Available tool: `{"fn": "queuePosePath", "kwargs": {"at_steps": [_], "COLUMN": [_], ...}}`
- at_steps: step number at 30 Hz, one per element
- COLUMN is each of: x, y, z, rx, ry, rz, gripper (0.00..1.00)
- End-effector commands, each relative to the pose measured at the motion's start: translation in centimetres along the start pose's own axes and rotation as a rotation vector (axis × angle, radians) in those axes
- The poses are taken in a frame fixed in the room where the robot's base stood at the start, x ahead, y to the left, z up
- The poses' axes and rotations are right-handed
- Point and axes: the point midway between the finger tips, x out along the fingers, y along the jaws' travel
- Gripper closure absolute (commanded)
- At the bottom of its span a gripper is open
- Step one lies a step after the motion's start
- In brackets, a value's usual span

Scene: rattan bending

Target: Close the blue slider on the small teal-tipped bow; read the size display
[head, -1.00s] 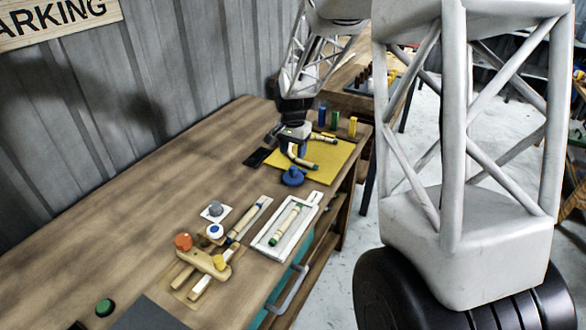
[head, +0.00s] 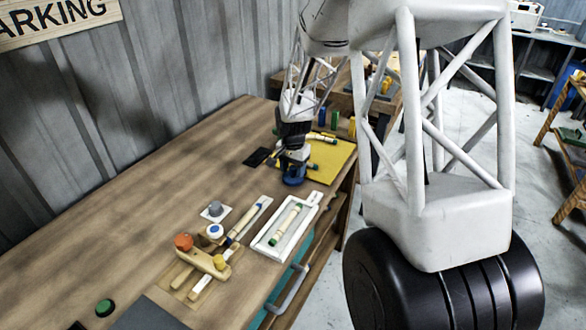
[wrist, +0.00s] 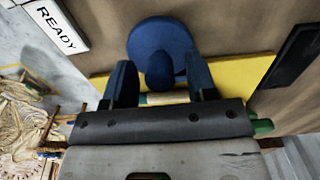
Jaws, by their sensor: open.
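The blue slider (wrist: 160,38) is a round disc with a rounded knob, at the top middle of the wrist view. In the head view it (head: 293,180) sits at the near edge of the yellow mat. My gripper (wrist: 161,80) is open, with a finger on either side of the knob; I cannot tell whether they touch it. In the head view my gripper (head: 294,164) is just above the slider. A pale bow piece (wrist: 166,98) shows between the fingers, mostly hidden by my gripper. A green tip (head: 313,167) shows beside my gripper.
A white panel (wrist: 57,28) reads "READY". A black pad (head: 257,157) lies left of the yellow mat (head: 335,168). A white tray (head: 262,242) with a green-tipped stick and a wooden jig (head: 205,262) with coloured knobs stand nearer. Upright coloured blocks (head: 333,119) stand behind.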

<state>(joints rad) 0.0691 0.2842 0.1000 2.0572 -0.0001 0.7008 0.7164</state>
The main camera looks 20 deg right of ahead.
Motion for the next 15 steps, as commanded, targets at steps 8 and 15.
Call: {"fn": "queuePosePath", "kwargs": {"at_steps": [8, 15], "x": [-0.03, -0.04], "y": [-0.01, -0.01], "z": [-0.01, -0.03], "rx": [0.000, 0.000], "ry": [0.000, 0.000], "rz": [0.000, 0.000], "gripper": [0.66, 0.91]}}
